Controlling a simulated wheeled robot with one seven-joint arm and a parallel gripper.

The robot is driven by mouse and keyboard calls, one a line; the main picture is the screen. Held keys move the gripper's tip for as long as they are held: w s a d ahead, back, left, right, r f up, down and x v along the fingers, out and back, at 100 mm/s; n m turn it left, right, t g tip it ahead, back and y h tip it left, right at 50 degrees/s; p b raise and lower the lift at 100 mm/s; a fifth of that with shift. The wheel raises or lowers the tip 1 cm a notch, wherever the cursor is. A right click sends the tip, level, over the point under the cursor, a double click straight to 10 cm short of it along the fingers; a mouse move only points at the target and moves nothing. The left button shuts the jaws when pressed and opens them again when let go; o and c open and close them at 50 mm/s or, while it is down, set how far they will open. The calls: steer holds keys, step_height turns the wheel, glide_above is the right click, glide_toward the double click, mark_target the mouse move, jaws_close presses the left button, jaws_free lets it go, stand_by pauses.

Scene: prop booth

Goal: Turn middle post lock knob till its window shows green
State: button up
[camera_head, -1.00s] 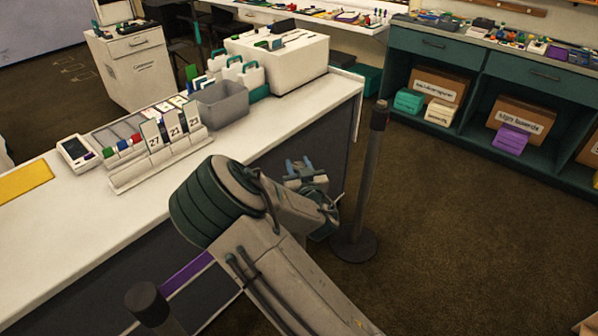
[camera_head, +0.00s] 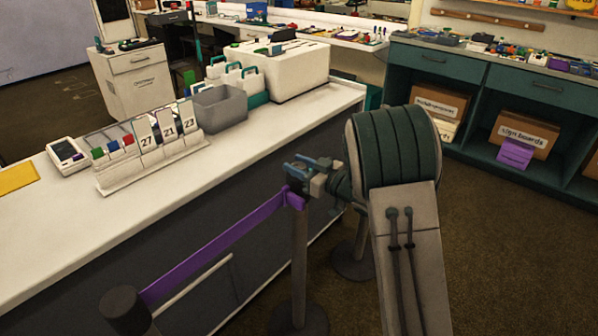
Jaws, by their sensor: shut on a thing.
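The middle post (camera_head: 299,255) stands upright beside the counter, with a purple belt (camera_head: 215,240) running from its head to the near post. My gripper (camera_head: 292,170) is at the top of this middle post. Its blue-grey fingers are shut at the post's head, on what appears to be the lock knob. The knob is mostly hidden by the fingers and too small to make out. I cannot see the lock's window or its colour.
The near post (camera_head: 127,312) stands at the lower left. A third post's base (camera_head: 352,262) shows behind my arm. The white counter (camera_head: 60,225) runs along the left, with number cards (camera_head: 148,143) and a grey bin (camera_head: 220,108). Open brown floor lies at right.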

steer(key=n+g+y, duration=0.1)
steer(key=n+g, duration=0.1)
steer(key=g, duration=0.1)
steer(key=n+g+y, duration=0.1)
steer(key=n+g, duration=0.1)
steer(key=g, duration=0.1)
steer(key=shift+y+p, duration=0.4)
steer(key=shift+f+n+g+y+p, duration=0.15)
steer(key=shift+n+g+y+p, duration=0.25)
steer(key=shift+n+g, duration=1.5)
steer(key=shift+m+g, duration=0.3)
steer(key=shift+g, duration=0.3)
steer(key=o, duration=1)
steer(key=shift+c, duration=0.2)
steer(key=d, duration=1.3)
steer(key=shift+d, duration=0.4)
